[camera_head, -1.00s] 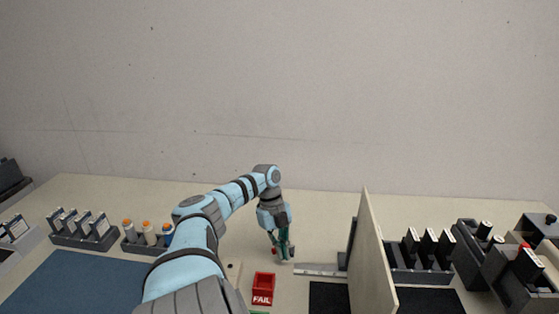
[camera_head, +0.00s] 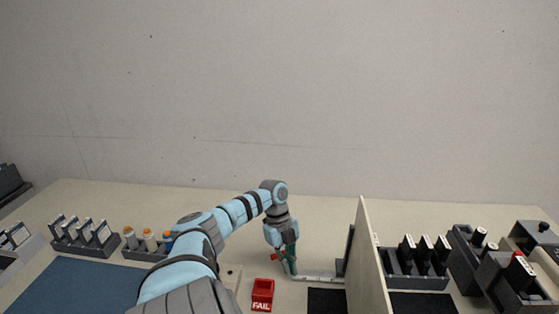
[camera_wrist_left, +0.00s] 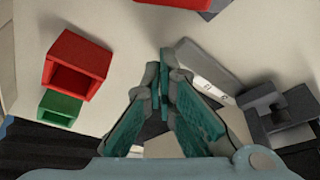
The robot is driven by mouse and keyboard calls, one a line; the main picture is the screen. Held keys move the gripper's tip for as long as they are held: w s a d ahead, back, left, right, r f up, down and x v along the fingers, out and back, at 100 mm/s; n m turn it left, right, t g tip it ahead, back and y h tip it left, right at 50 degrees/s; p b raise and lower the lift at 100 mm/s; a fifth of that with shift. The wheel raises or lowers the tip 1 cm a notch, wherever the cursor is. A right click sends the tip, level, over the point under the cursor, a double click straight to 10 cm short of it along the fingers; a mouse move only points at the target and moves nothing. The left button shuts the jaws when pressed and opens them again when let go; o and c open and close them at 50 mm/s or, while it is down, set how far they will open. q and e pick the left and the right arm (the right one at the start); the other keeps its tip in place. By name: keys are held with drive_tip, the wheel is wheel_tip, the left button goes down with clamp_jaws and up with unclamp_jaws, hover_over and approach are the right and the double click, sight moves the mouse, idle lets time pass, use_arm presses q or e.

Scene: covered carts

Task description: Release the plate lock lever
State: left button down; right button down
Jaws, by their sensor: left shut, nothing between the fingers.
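My left gripper (camera_head: 290,271) points down over the table at the left end of a light flat bar (camera_head: 318,279). In the left wrist view its teal fingers (camera_wrist_left: 166,72) are together and hold nothing, close beside the grey and white bar (camera_wrist_left: 215,78). A small red part (camera_head: 274,256) shows just left of the fingers, and a red piece (camera_wrist_left: 195,3) is cut off at the top edge of the wrist view. I cannot tell for sure which of these parts is the plate lock lever, or whether the fingers touch the bar. My right gripper is out of view.
A red FAIL bin (camera_head: 262,293) stands left of the bar, with a green bin (camera_wrist_left: 61,108) beside it. An upright beige panel (camera_head: 372,262) stands to the right. Racks of small modules (camera_head: 85,238) line the left, and others (camera_head: 415,262) stand beyond the panel.

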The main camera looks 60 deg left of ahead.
use_arm(q)
drive_tip(key=b+v, duration=0.2)
drive_tip(key=v, duration=0.8)
drive_tip(key=shift+w+d+r, duration=0.2)
drive_tip(key=shift+d, duration=0.05)
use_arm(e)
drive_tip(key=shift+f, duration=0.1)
